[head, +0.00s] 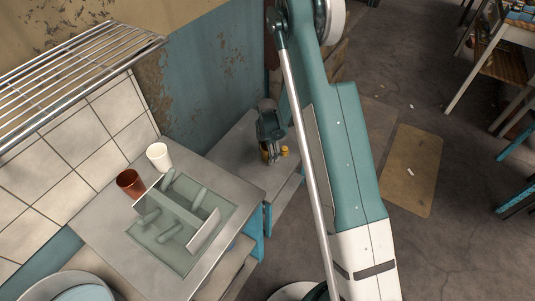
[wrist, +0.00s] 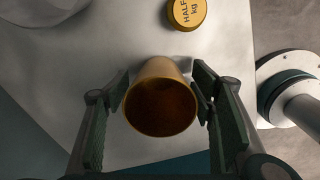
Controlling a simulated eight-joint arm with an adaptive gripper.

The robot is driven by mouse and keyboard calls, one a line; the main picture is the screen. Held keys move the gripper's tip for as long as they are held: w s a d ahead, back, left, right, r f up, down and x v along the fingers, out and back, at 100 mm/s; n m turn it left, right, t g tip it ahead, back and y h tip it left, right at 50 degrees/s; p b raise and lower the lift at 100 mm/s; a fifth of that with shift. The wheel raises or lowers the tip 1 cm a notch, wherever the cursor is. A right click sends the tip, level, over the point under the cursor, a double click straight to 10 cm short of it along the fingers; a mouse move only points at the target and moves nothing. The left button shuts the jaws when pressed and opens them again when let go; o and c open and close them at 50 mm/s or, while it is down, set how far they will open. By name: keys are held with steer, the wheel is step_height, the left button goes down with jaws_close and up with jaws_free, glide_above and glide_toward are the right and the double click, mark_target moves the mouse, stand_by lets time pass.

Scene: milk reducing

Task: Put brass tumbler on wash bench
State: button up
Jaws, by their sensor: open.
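The brass tumbler (wrist: 160,97) stands with its dark open mouth toward the wrist camera. My gripper (wrist: 162,112) is open, with one finger on each side of the tumbler. The left finger is close to its wall, and I cannot tell whether the right finger touches it. In the head view my gripper (head: 270,155) is low over a small grey bench, and the tumbler is mostly hidden there. A grey-topped bench (head: 110,238) stands at the left against the tiles; I take it for the wash bench.
A yellow half-kilo weight (wrist: 187,13) sits just beyond the tumbler. The left bench holds a reddish-brown cup (head: 130,182), a white cup (head: 159,156) and a pale green rack (head: 178,215). A metal wire shelf (head: 75,62) hangs above. The left bench's front right corner is clear.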

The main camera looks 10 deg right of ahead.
steer(key=shift+c, duration=0.5)
steer(key=c, duration=1)
steer(key=shift+r, duration=0.1)
steer(key=shift+r+p, duration=1.1)
steer(key=shift+r, duration=3.85)
